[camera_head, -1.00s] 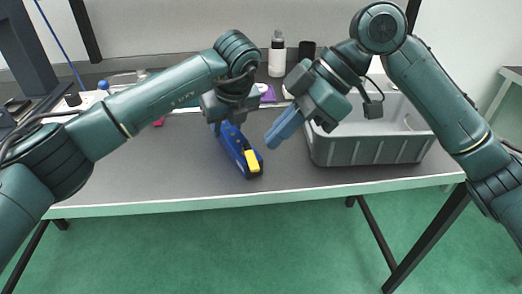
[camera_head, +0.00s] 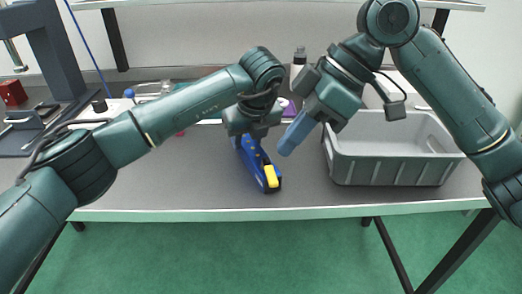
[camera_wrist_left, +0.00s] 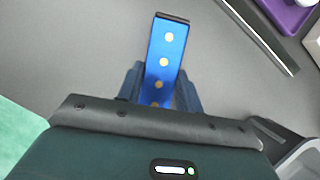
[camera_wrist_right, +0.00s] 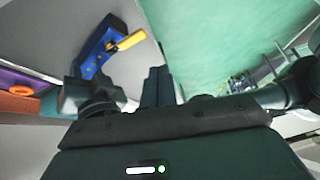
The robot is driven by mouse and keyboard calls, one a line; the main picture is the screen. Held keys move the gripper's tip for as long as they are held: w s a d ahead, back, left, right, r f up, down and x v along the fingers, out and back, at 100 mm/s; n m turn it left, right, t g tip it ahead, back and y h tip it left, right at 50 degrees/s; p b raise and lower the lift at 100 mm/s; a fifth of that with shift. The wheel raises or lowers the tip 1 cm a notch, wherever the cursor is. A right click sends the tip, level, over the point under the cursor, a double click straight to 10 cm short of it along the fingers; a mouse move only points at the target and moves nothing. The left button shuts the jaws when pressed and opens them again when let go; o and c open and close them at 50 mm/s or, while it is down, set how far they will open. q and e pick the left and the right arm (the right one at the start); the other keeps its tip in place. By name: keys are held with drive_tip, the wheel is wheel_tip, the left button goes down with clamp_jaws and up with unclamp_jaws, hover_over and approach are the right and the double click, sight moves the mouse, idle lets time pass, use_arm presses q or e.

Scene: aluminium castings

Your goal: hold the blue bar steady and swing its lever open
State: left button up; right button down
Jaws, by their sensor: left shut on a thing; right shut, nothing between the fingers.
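The blue bar (camera_head: 252,156) lies on the grey table, running from under my left gripper toward the front edge. Its yellow lever (camera_head: 271,177) is at the front end; in the right wrist view the lever (camera_wrist_right: 127,42) sticks out at an angle from the bar (camera_wrist_right: 98,48). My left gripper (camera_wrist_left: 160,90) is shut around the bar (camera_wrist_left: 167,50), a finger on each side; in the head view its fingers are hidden. My right gripper (camera_head: 287,147) is shut and empty, its blue fingers pointing down to the right of the bar, apart from the lever. The right fingers also show in the right wrist view (camera_wrist_right: 157,80).
A grey crate (camera_head: 390,170) stands on the table right of my right gripper. A bottle (camera_head: 299,58) and a purple thing (camera_head: 289,106) are behind the arms. A dark press (camera_head: 50,55) stands at the left. The table front, left of the bar, is clear.

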sight(270, 170)
drive_tip(key=s+a+m+t+h, duration=0.4)
drive_tip(key=a+m+h, duration=0.6)
drive_tip(key=m, duration=0.3)
drive_tip(key=w+d+f+m, duration=0.1)
drive_tip(key=f, duration=0.1)
drive_tip(key=w+d+f+m+t+h, duration=0.1)
drive_tip(key=w+f, duration=0.1)
drive_tip(key=f, duration=0.1)
drive_tip(key=w+d+f+m+t, duration=0.1)
drive_tip(key=w+d+f, duration=0.1)
drive_tip(key=f, duration=0.1)
drive_tip(key=shift+w+f+h, duration=0.25)
drive_tip(key=shift+h, duration=0.05)
drive_tip(key=shift+d, duration=0.1)
